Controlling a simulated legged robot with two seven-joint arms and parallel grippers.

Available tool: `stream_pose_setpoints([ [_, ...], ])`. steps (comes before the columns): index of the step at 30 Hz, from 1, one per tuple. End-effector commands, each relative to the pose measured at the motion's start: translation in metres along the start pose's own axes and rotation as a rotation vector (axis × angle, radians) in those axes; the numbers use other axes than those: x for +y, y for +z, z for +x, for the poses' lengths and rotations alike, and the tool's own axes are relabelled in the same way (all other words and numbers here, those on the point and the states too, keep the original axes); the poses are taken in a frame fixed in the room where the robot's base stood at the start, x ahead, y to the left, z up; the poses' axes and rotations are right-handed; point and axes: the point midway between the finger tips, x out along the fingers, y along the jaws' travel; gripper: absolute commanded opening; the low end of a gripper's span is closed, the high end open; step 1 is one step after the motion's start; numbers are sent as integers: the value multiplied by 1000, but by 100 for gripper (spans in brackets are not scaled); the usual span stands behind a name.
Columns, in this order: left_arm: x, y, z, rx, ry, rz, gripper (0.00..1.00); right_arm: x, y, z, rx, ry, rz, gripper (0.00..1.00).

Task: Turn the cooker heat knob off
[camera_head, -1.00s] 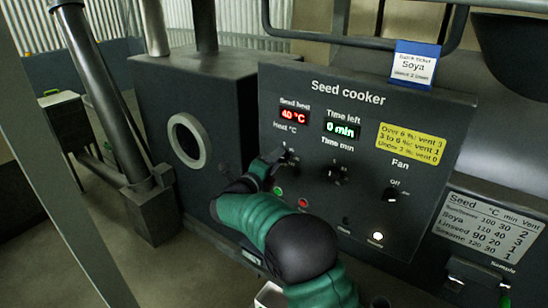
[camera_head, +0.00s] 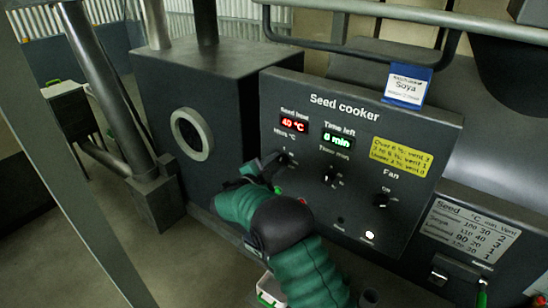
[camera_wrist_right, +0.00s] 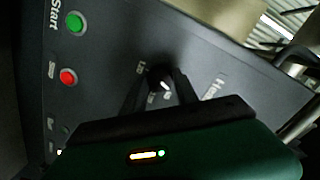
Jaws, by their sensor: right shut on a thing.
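The seed cooker panel (camera_head: 420,150) stands in front of me, with a red heat display (camera_head: 294,121) reading about 40 °C and a green time display (camera_head: 338,138). The heat knob (camera_head: 281,160) is under the red display. My right gripper (camera_head: 272,166) is at this knob. In the right wrist view, the dark fingers of my right gripper (camera_wrist_right: 158,92) are shut on the heat knob (camera_wrist_right: 160,78), whose white pointer mark shows between them. The fingers partly hide the knob's scale. My left gripper is not in view.
The time knob (camera_head: 329,173) and fan knob (camera_head: 382,200) are right of my right gripper. Green (camera_wrist_right: 75,23) and red (camera_wrist_right: 68,77) buttons sit close by in the right wrist view. A blue Soya card (camera_head: 408,86) is on the panel's top edge.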

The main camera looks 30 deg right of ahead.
Motion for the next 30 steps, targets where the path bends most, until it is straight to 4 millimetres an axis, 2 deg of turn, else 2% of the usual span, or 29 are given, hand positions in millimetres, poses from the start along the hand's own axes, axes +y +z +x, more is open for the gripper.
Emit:
stream_pose_setpoints([
  [1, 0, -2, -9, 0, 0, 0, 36, -2, -6, 2, 11, 9, -37, 0],
  [3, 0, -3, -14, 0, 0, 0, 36, -2, -5, 2, 15, 14, -92, 0],
  [12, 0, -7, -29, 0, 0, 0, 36, -3, -4, 2, 26, 27, -264, 0],
  [30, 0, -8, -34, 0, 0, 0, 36, -5, -5, 3, 35, 28, -334, 0],
])
